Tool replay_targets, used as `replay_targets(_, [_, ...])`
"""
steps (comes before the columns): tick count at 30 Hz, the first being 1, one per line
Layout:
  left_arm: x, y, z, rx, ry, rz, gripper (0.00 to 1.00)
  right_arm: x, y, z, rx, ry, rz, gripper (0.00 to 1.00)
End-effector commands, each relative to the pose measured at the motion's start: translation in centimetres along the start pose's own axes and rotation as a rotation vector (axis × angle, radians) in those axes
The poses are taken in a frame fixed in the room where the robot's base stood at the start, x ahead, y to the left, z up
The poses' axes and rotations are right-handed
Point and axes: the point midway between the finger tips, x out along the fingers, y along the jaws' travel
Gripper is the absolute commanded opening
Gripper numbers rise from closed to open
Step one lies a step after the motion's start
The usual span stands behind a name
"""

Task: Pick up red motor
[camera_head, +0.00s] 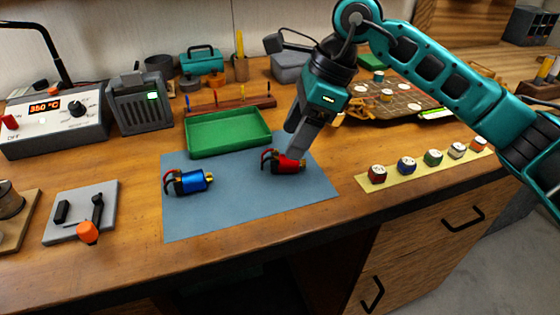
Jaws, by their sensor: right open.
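The red motor (288,164) lies on the blue-grey mat (250,205), right of its middle, with red and black wires at its left end and a brass-coloured tip at its right. My right gripper (296,150) points down from above at the motor, its fingers at the motor's upper side. The jaws are open; the fingers overlap in this view, and I cannot tell whether they touch the motor. The arm comes in from the upper right. My left gripper is not in view.
A blue motor (194,182) lies on the mat to the left. An empty green tray (228,145) stands behind. A strip with several coloured pieces (376,184) is at the right. A grey plate with a lever (60,226) is at the left. The mat's front is clear.

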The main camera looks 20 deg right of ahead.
Motion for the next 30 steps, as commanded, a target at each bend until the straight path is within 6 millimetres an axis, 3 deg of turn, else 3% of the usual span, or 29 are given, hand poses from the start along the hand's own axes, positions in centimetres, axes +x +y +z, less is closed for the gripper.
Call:
replay_targets(8, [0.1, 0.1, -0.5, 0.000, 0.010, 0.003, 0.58, 1.9, -0.1, -0.1, 0.001, 0.000, 0.002, 0.67])
replay_targets(17, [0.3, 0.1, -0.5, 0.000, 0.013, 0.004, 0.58, 6.1, -0.7, -0.4, 0.001, -0.001, 0.003, 0.67])
replay_targets(24, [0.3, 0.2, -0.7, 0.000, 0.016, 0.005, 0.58, 6.4, -0.8, -0.4, 0.000, -0.001, 0.000, 0.67])
replay_targets(30, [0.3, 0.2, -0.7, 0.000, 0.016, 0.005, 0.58, 6.3, -0.8, -0.4, 0.000, -0.001, 0.000, 0.49])
